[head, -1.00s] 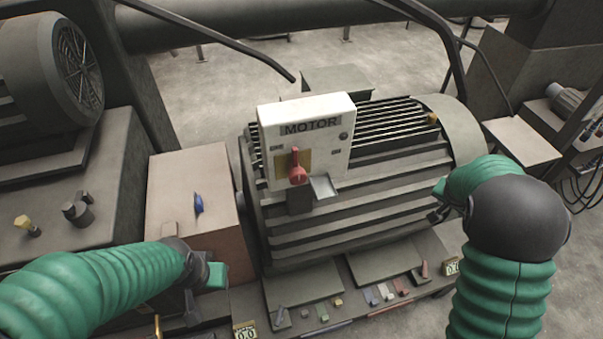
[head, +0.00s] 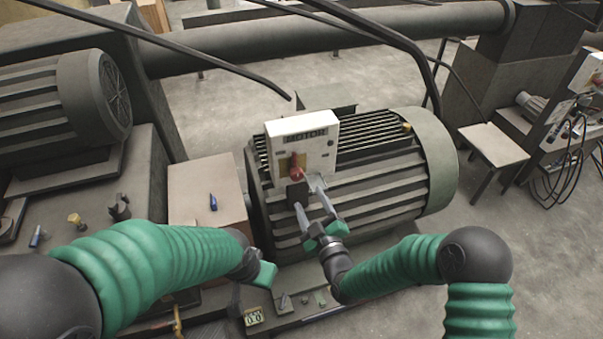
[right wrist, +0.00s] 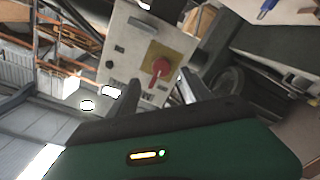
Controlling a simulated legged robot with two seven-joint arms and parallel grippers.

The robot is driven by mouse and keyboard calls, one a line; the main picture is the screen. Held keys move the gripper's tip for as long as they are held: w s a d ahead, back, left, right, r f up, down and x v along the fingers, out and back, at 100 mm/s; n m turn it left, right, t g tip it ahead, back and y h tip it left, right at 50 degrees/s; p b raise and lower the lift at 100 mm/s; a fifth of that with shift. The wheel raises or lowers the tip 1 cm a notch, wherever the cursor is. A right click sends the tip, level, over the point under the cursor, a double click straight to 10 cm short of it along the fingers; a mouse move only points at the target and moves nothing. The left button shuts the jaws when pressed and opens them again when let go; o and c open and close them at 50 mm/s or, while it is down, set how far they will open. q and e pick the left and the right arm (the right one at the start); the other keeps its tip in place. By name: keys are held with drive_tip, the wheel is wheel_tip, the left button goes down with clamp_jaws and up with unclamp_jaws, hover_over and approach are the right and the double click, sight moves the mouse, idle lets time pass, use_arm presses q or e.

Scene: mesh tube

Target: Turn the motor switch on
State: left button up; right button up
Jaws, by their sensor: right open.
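A white control box (head: 318,135) marked MOTOR is fixed to the near side of a large grey motor (head: 385,160). Its red rotary switch (head: 297,167) sits on a yellow plate; it also shows in the right wrist view (right wrist: 160,68). My right gripper (head: 311,189) is open just below and in front of the switch, its fingers pointing up at it. In the right wrist view the switch appears between the two spread fingers (right wrist: 158,92), with nothing held. My left gripper (head: 262,273) is at the lower middle, below and left of the box; its fingers are not clear.
A blue knob (head: 213,202) stands on a pinkish-brown block (head: 200,180) left of the motor. A dark bar (head: 240,70) slants down above the box.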

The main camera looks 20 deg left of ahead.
sight(298, 179)
drive_tip(key=x, duration=0.4)
drive_tip(key=p+x, duration=0.1)
drive_tip(key=x, duration=0.1)
drive_tip(key=shift+a+r, duration=0.35)
drive_tip(key=shift+a, duration=0.1)
drive_tip(key=x, duration=0.4)
drive_tip(key=shift+w+f, duration=0.2)
drive_tip(key=shift+f, duration=0.1)
use_arm(q)
drive_tip(key=shift+v, duration=1)
use_arm(e)
drive_tip(key=shift+s+r, duration=0.1)
use_arm(q)
drive_tip(key=shift+s+a, duration=0.1)
use_arm(e)
drive_tip(key=shift+c, duration=0.5)
clamp_jaws()
